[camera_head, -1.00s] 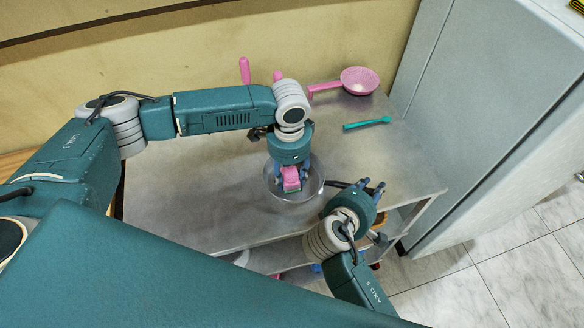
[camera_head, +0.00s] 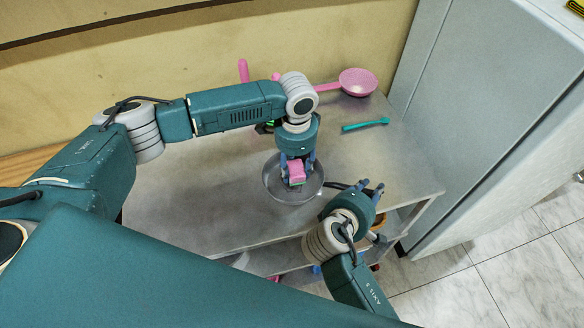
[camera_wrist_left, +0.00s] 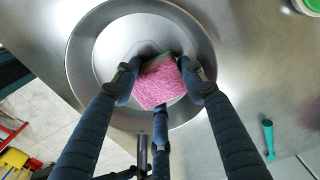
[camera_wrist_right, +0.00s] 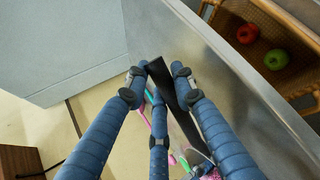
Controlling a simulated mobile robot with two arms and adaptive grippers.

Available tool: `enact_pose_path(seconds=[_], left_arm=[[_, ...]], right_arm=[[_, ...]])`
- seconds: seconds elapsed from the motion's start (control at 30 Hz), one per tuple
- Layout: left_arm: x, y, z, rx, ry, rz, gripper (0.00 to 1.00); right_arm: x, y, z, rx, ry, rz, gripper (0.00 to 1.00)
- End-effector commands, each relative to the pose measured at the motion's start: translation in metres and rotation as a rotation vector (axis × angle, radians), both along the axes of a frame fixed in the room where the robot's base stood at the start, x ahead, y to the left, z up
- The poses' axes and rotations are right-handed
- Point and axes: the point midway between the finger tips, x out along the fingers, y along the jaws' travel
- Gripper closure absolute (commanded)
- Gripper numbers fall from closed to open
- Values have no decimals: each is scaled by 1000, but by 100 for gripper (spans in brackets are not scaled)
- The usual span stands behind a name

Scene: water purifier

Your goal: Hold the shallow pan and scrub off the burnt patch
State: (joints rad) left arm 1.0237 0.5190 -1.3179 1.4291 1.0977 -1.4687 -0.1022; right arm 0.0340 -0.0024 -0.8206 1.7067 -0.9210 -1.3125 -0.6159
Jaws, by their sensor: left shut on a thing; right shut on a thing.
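The shallow pan (camera_head: 274,187) is a round grey metal pan near the table's front edge. It also shows in the left wrist view (camera_wrist_left: 85,60). My left gripper (camera_head: 297,170) is shut on a pink sponge (camera_wrist_left: 160,85) with a green side, held over the inside of the pan; I cannot tell exact contact. My right gripper (camera_head: 370,188) is shut on the pan's black handle (camera_wrist_right: 166,85), right of the pan. A burnt patch is not clearly visible; the sponge and fingers cover part of the pan's floor.
A pink strainer (camera_head: 358,82) and a teal utensil (camera_head: 365,125) lie toward the table's back right. A grey cabinet (camera_head: 480,100) stands to the right. A basket with a red apple (camera_wrist_right: 247,33) and a green apple (camera_wrist_right: 276,59) is below the tabletop.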

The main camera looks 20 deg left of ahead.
Motion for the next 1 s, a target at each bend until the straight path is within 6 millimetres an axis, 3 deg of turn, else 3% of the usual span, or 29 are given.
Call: enact_pose_path(seconds=[0.6, 0.77, 1.0], left_arm=[[-38, -1, -4, 2, 6, 1, 79], [-36, -1, -3, 2, 5, 1, 79], [-15, -2, -1, 1, 3, 2, 79]], right_arm=[[0, 0, 0, -1, -1, 1, 100], [0, 0, 0, 0, -1, 0, 100], [0, 0, 1, 0, -2, 0, 100]])
